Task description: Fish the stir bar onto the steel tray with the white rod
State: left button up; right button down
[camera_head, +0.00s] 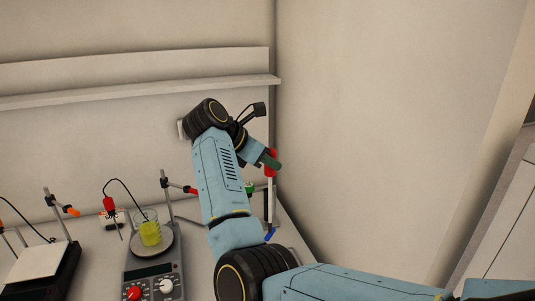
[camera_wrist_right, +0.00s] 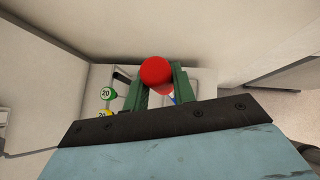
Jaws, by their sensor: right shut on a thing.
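My right gripper (camera_head: 270,161) is shut on the white rod (camera_head: 270,203) near its red top end. The rod hangs close to upright, with a blue tip (camera_head: 270,235) at its lower end, at the right side of the bench. In the right wrist view the red end (camera_wrist_right: 157,71) sits between the two green fingers of the right gripper (camera_wrist_right: 160,82). A glass beaker (camera_head: 150,233) with yellow liquid stands on a stirrer plate to the left of my right arm. I cannot make out the stir bar. The steel tray is not clearly visible. My left gripper is out of view.
The stirrer (camera_head: 153,277) has a red and a white knob. Stand posts with clamps and cables rise around it. Another plate device (camera_head: 38,262) is at far left. A wall closes off the right.

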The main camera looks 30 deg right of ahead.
notch_tip(320, 180, down, 11)
jog(key=b, duration=0.6)
jog(key=shift+b, duration=0.4)
jog(key=shift+f+b, duration=0.95)
jog(key=shift+f, duration=0.1)
jog(key=shift+r, duration=0.2)
